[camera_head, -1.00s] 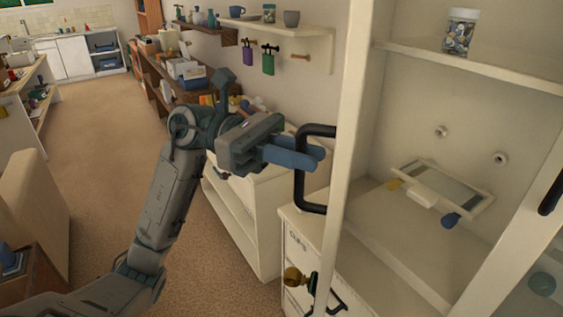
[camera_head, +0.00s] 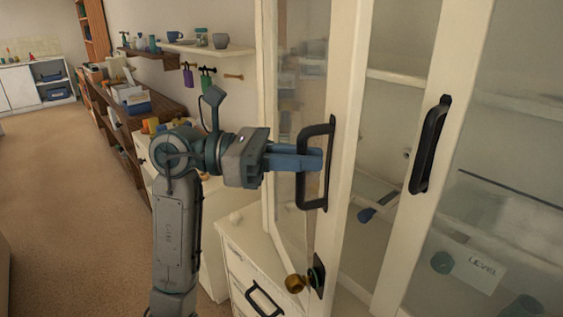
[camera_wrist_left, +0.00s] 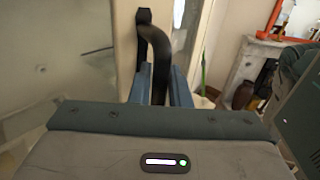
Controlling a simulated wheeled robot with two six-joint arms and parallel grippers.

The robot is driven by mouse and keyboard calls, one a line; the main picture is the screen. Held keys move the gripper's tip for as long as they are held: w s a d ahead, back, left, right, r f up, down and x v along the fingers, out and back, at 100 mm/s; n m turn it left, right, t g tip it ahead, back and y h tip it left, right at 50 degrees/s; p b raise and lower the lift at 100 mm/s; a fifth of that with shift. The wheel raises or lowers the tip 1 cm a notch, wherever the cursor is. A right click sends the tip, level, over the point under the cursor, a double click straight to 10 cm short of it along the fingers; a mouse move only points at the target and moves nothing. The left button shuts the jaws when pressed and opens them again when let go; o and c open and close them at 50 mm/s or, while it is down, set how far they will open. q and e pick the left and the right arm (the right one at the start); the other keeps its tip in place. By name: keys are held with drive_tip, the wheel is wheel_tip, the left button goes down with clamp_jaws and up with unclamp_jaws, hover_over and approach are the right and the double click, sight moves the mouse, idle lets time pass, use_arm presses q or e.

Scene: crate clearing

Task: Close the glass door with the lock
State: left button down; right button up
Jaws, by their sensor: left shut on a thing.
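The glass door (camera_head: 340,115) on the left of the cabinet stands partly open, its pale frame angled toward me, with a gap between it and the right door. Its black handle (camera_head: 304,180) is upright on the frame. My left gripper (camera_head: 312,160) is shut on this handle; in the left wrist view the blue fingers (camera_wrist_left: 158,85) sit on both sides of the black handle (camera_wrist_left: 160,50). The lock (camera_head: 318,276), a dark plate with a brass knob (camera_head: 296,283), is low on the left door's frame. My right gripper is out of view.
The right glass door (camera_head: 480,150) has its own black handle (camera_head: 429,145) and looks closed. Behind the glass are shelves and small items. White drawers (camera_head: 250,280) stand below the left door. A shelf with cups (camera_head: 220,41) is on the wall behind. Carpet is free at left.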

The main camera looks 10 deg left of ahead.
sight(331, 153)
use_arm(q)
drive_tip(key=w+d, duration=0.1)
drive_tip(key=d, duration=0.2)
drive_tip(key=shift+w, duration=0.35)
drive_tip(key=shift+w+d, duration=0.2)
drive_tip(key=shift+d, duration=0.2)
drive_tip(key=shift+w+d, duration=0.1)
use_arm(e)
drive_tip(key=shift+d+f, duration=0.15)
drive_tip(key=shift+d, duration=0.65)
